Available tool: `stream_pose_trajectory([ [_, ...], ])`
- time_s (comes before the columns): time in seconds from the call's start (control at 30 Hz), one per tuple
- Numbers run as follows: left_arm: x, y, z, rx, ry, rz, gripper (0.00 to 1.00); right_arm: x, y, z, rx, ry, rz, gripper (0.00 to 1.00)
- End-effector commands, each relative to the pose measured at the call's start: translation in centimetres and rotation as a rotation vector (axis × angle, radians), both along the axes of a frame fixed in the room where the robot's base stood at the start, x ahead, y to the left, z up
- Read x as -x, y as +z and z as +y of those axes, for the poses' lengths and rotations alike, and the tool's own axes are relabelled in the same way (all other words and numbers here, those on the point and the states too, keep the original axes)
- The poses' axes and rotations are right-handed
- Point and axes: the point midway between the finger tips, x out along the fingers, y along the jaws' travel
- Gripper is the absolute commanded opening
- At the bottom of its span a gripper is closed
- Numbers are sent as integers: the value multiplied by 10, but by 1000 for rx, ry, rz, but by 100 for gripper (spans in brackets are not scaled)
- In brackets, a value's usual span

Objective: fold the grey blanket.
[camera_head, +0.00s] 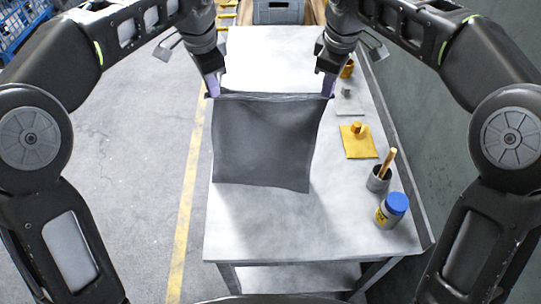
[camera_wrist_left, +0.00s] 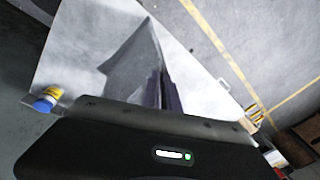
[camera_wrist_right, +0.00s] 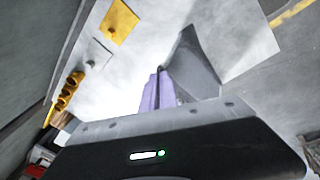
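The dark grey blanket (camera_head: 262,142) hangs between my two grippers above the white table, its top edge stretched nearly straight and its lower edge toward the near side. My left gripper (camera_head: 213,92) is shut on its upper left corner. My right gripper (camera_head: 328,92) is shut on its upper right corner. The blanket also shows in the left wrist view (camera_wrist_left: 135,65) and in the right wrist view (camera_wrist_right: 193,65), running out from the fingers. Whether its lower edge touches the table is hard to tell.
The white table (camera_head: 300,225) is clear in front. Along its right side are a blue-lidded jar (camera_head: 391,211), a grey cup (camera_head: 378,180) with a wooden handle, a yellow cloth (camera_head: 357,143) and an orange item. A grey crate (camera_head: 278,12) stands beyond the far end. A wall borders the right.

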Motion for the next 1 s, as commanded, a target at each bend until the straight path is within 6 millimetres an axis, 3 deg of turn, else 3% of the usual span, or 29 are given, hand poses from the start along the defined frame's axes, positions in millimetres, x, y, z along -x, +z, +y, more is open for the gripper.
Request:
stream_pose_trajectory([
  [0.47, -5, -9, 2, -3, 3, 1, 0, -6, -9, -2, 3, -3, 1, 0],
  [0.67, -23, -34, 2, -3, 3, 4, 0, -23, -33, -2, 3, -3, 3, 0],
  [1.0, -78, -90, 2, -3, 4, 3, 0, -78, -90, -2, 2, -4, 3, 0],
])
